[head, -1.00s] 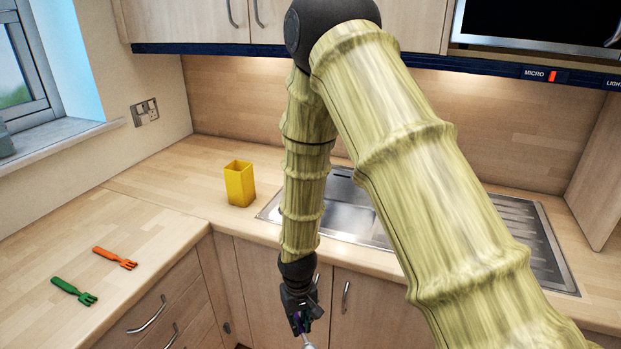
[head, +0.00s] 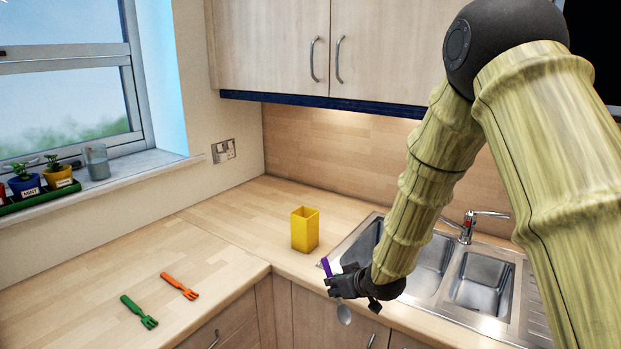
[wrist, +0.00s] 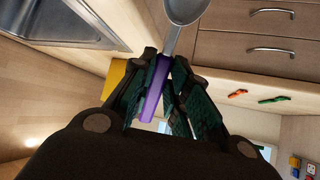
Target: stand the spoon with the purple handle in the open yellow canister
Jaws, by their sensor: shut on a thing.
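The yellow canister (head: 305,230) stands upright and open-topped on the counter near its inner corner, left of the sink. My gripper (head: 340,287) is shut on the spoon's purple handle (head: 327,267), in front of the counter's edge and to the right of the canister. In the head view the handle end points up and the metal bowl (head: 344,314) hangs below the gripper. In the wrist view the purple handle (wrist: 157,82) lies between the two fingers, with the bowl (wrist: 186,10) beyond them. Part of the canister (wrist: 115,78) shows behind the left finger.
A green fork (head: 139,312) and an orange fork (head: 180,286) lie on the left counter. The sink (head: 440,262) with its tap (head: 467,225) is right of the canister. The counter around the canister is clear.

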